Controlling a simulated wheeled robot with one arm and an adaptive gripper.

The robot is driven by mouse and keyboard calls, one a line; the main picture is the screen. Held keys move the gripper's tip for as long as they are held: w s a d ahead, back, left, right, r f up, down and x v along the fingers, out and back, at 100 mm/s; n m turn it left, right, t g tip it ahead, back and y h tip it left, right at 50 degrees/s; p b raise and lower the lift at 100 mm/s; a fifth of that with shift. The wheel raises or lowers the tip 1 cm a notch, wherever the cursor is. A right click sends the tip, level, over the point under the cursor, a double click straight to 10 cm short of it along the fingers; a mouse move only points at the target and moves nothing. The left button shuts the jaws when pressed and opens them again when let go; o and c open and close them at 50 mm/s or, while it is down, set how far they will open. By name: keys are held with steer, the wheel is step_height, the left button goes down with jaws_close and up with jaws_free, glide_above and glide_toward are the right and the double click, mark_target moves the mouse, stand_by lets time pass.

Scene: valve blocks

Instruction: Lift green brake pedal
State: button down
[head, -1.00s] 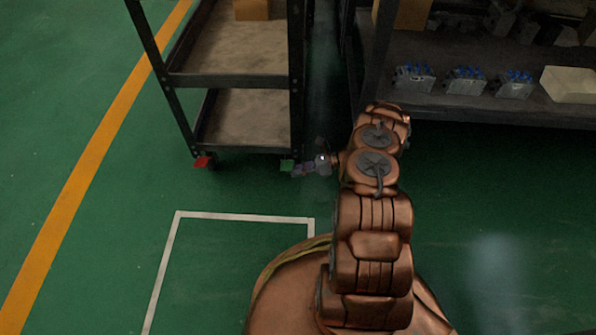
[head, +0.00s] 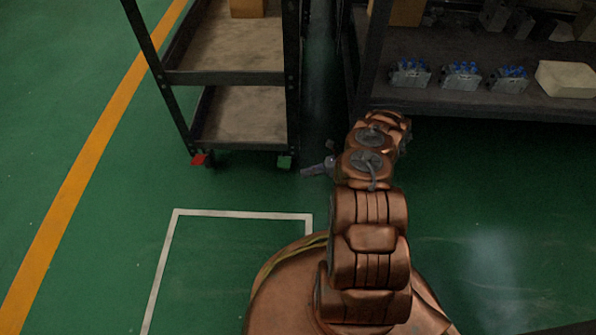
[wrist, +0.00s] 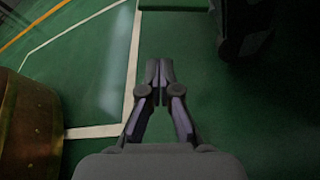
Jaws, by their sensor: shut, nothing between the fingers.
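The green brake pedal (head: 285,162) is a small flat plate at the caster under the cart's right front corner. In the wrist view, a green slab (wrist: 174,5) at the top edge, partly cut off, looks like the same pedal. My gripper (head: 304,172) is just right of the pedal and slightly nearer in the head view, with a small gap. In the wrist view, the fingertips of my gripper (wrist: 159,64) are together and empty, with bare floor between them and the green slab.
The cart (head: 228,78) has dark posts and two visible shelves. A red pedal (head: 199,160) is at its left caster. A dark caster (wrist: 241,30) stands upper right in the wrist view. A shelf (head: 450,98) holds valve blocks at right. Floor in front is clear.

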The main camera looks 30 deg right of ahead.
steer(key=p+v, duration=0.1)
steer(key=v, duration=0.4)
steer(key=shift+f, duration=0.1)
stand_by(0.4)
